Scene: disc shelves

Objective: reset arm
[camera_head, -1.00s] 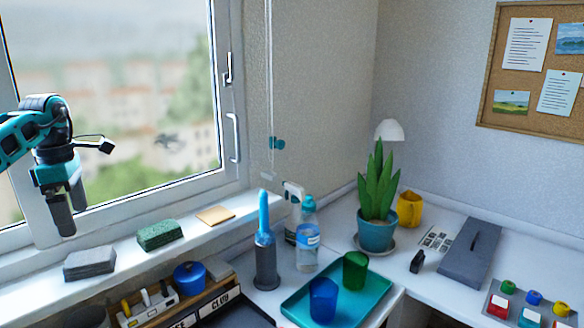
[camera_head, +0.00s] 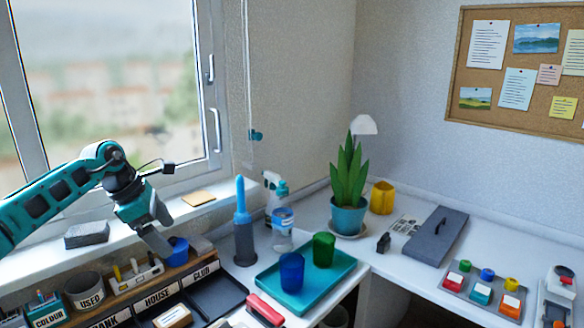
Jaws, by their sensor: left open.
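My left gripper (camera_head: 161,229), teal with grey fingers, hangs over the front of the window sill at the left. It is open and I see nothing between its fingers. Its arm comes in from the left edge. The fingertips appear just in front of and above a blue pot (camera_head: 178,252), partly covering it; I cannot tell the exact gap. The sill behind the gripper is partly hidden. My right gripper is not in view.
A grey block (camera_head: 87,234) and a tan pad (camera_head: 198,198) lie on the sill. A labelled rack (camera_head: 157,297) stands below. On the desk are a blue-topped grey cylinder (camera_head: 244,240), a spray bottle (camera_head: 274,195) and a teal tray (camera_head: 330,277) with two cups.

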